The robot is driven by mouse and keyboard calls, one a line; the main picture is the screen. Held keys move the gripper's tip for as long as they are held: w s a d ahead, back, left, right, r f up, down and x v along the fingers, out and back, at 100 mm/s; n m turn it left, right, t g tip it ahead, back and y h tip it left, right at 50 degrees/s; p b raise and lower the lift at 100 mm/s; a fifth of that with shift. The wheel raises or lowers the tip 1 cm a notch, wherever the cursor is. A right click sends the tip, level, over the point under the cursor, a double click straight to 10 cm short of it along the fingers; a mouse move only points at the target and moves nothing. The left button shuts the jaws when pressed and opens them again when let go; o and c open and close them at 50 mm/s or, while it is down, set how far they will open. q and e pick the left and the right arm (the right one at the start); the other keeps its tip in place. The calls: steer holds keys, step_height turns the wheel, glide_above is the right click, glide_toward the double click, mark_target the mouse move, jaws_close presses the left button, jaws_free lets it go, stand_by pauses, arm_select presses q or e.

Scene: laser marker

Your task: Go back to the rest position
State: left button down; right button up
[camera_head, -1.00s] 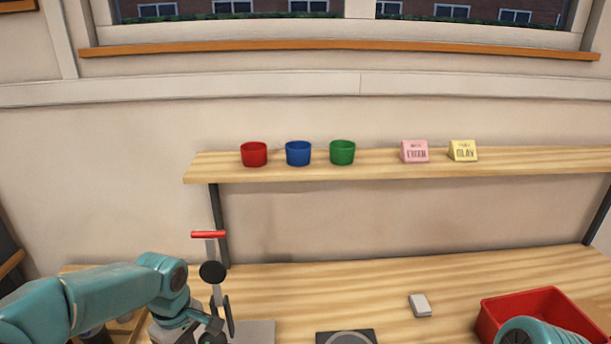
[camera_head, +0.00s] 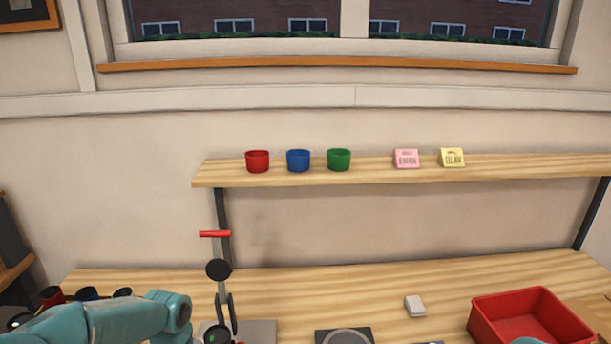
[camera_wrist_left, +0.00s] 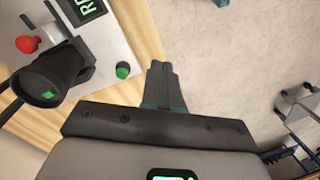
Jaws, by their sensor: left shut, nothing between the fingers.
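My left arm (camera_head: 105,322) reaches in from the lower left in the head view; its gripper does not show clearly there. In the left wrist view my left gripper (camera_wrist_left: 161,66) is shut and empty, its fingers together beside the table edge with pale floor beyond. The laser marker (camera_head: 217,285), with a red-topped column and black round head, stands on the table just right of my left arm. In the left wrist view a pale machine panel (camera_wrist_left: 110,45) shows a green button, a red knob and a green-lit display. My right gripper is not in view.
A shelf (camera_head: 370,176) holds red, blue and green cups and pink and yellow signs. A small whitish block (camera_head: 415,306) and a red bin (camera_head: 530,318) are on the table. Several dark-topped cups (camera_head: 88,294) stand at left. The table's middle back is clear.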

arm_select(q)
steer(key=s+d+f+m+t+h, duration=0.1)
steer(key=s+d+f+m+h, duration=0.1)
steer(key=s+d+f+m, duration=0.3)
steer(key=s+d+f+m+t+h, duration=0.1)
steer(key=s+d+f+m, duration=0.4)
steer(key=s+f, duration=0.8)
steer(key=shift+s+d+f+m+h+b, duration=0.4)
steer(key=shift+d+f+h+b, duration=0.1)
steer(key=shift+d+f, duration=0.45)
steer(key=shift+d, duration=0.1)
